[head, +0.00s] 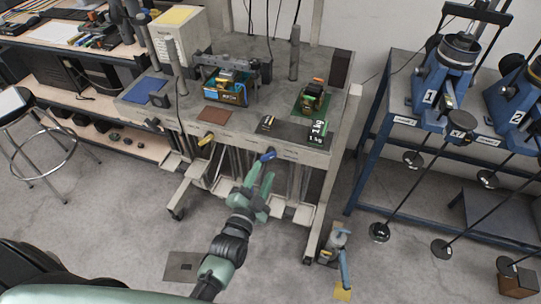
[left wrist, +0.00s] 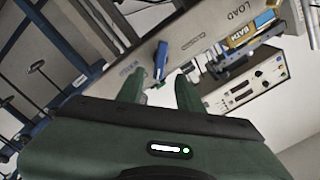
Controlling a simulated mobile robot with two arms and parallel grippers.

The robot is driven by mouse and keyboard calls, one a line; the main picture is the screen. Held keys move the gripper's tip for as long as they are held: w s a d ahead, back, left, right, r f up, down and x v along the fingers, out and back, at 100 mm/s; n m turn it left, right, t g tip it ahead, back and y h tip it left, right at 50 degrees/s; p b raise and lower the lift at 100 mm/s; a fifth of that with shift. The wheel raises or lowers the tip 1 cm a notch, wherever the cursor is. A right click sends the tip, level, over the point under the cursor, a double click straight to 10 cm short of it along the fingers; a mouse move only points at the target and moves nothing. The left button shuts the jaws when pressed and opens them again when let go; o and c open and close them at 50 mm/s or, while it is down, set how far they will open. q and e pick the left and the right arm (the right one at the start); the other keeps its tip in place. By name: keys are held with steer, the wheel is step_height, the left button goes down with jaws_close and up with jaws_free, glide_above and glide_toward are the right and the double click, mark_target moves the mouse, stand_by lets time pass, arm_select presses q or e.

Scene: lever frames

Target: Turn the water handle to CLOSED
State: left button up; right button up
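A blue handle (head: 268,155) sticks out from the front edge of the grey cart (head: 225,140). It also shows in the left wrist view (left wrist: 160,60), pointing out from the panel. A yellow handle (head: 205,139) sits further left on the same edge. My left gripper (head: 261,178) is open and empty just in front of and below the blue handle. In the left wrist view its two fingers (left wrist: 160,82) are spread, with the handle beyond the gap, apparently untouched. My right gripper is not in view.
A blue rack (head: 376,150) with numbered machines stands right. A stool (head: 28,120) stands left. A blue-handled device (head: 340,250) stands on the floor.

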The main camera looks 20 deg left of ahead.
mark_target(269, 158)
arm_select(q)
steer(key=w+p, duration=0.1)
steer(key=w, duration=0.5)
steer(key=shift+w+a+f, duration=0.1)
steer(key=shift+w, duration=0.55)
jaws_close()
